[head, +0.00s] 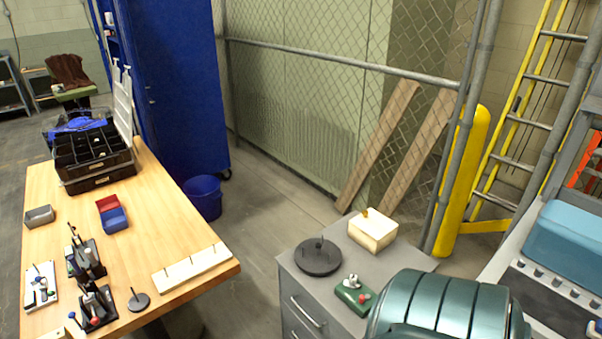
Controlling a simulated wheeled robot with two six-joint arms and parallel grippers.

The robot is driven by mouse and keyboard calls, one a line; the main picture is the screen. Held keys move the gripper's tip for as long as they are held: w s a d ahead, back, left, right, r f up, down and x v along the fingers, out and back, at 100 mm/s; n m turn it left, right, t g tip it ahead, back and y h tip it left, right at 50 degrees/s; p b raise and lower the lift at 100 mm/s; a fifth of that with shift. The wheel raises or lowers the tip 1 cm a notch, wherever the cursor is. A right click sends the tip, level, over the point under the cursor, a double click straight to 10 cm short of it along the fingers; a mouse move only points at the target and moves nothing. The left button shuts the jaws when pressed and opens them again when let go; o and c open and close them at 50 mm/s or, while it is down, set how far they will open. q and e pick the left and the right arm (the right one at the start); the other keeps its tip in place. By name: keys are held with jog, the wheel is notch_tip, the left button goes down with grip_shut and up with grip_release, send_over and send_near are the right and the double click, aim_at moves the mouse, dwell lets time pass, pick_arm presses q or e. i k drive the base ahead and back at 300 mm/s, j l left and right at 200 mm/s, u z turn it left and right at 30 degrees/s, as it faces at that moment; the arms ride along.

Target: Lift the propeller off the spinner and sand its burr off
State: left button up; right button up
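No propeller or spinner can be made out for certain at this size. On the grey cabinet (340,284) at the lower middle sits a dark round disc (318,262) with a thin upright pin. Beside it lies a pale cream block (373,235) with a small brass-yellow piece (365,213) on top. In front is a small green block (350,298) bearing a silvery part and a red knob. I cannot tell which of these is the sanding tool. Neither of my grippers shows in the head view.
The wooden table (190,237) at left carries small tool stands (88,260), a pegged strip (190,268), red and blue bins (112,213) and a black organizer (90,160). A teal ribbed housing (440,305) crowds the cabinet's front right. Floor (240,225) is free between table and cabinet.

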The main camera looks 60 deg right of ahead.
aim_at(352, 281)
jog(key=z, duration=2.2)
